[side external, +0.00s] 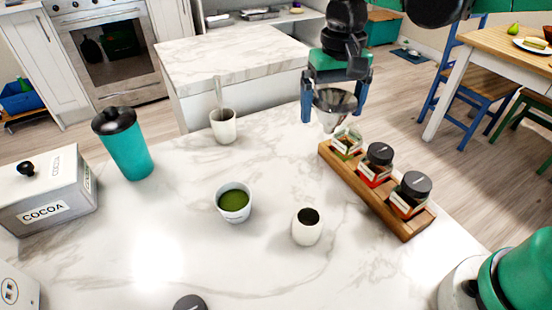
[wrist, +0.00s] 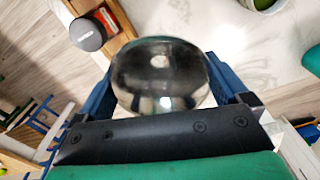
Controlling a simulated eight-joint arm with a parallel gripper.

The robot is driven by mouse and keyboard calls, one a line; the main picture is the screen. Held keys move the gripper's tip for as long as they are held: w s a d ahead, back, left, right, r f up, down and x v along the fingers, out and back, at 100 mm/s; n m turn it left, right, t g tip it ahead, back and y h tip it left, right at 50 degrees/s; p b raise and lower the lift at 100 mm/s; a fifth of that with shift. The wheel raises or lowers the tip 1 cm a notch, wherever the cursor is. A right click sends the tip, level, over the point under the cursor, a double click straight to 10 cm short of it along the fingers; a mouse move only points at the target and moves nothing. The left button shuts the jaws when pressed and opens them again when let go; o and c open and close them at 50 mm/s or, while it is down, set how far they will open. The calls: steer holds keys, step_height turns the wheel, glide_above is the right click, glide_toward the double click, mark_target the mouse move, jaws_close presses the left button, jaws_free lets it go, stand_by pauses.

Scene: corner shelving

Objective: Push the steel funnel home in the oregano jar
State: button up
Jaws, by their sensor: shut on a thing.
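The steel funnel (side external: 333,102) is held between the blue fingers of my gripper (side external: 334,112), its wide bowl upward. In the wrist view the shiny bowl (wrist: 160,78) fills the space between the fingers. An open, lidless jar with green contents (side external: 347,143) stands at the far left end of the wooden rack and appears to be the oregano jar; its label is too small to read. The funnel's lower end is close to the jar's mouth, slightly left of it in the side view. I cannot tell whether the spout is inside. The wrist view hides the jar behind the funnel.
The wooden rack (side external: 405,226) also holds two black-lidded jars (side external: 377,165) (side external: 411,194). A white cup of green stuff (side external: 234,203), a dark-filled white cup (side external: 307,227) and a cup with a utensil (side external: 223,126) stand left on the marble counter.

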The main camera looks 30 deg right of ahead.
steer(key=w+d+r+m, duration=0.1)
steer(key=w+d+r, duration=0.1)
steer(key=d, duration=0.6)
steer(key=shift+w+d+r+m, duration=0.15)
steer(key=shift+w+r+m, duration=0.25)
steer(key=shift+w, duration=0.15)
steer(key=shift+f, duration=0.1)
steer(key=shift+f, duration=2.8)
steer(key=shift+f, duration=1.55)
steer(key=o, duration=1.4)
steer(key=shift+c, duration=0.2)
steer(key=shift+r, duration=0.15)
steer(key=shift+r, duration=2.65)
